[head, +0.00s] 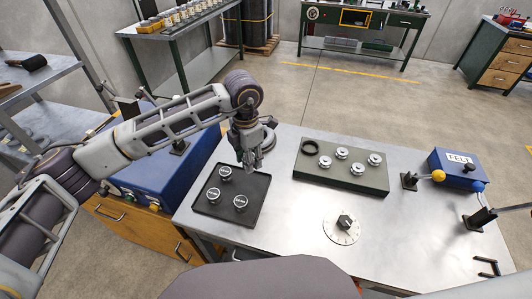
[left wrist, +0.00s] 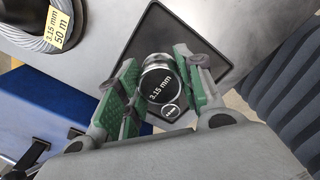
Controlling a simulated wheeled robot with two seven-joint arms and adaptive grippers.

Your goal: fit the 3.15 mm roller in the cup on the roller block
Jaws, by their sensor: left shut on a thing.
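My left gripper (head: 250,163) is over the far right part of the black tray (head: 203,208). It is shut on a roller labelled 3.15 mm (left wrist: 158,84), seen between the green finger pads in the left wrist view. In the head view the fingers mostly hide this roller. Rollers with round labelled tops lie in the tray (head: 240,201). The roller block (head: 340,180) stands to the right of the tray. It carries several bright metal rollers and, at its far left corner, a dark open ring that looks like the empty cup (head: 309,147). My right gripper is not in view.
A dial (head: 342,227) lies in front of the block. A wire spool labelled 3.15 mm (left wrist: 42,30) is close by. Bare metal table lies between tray and block.

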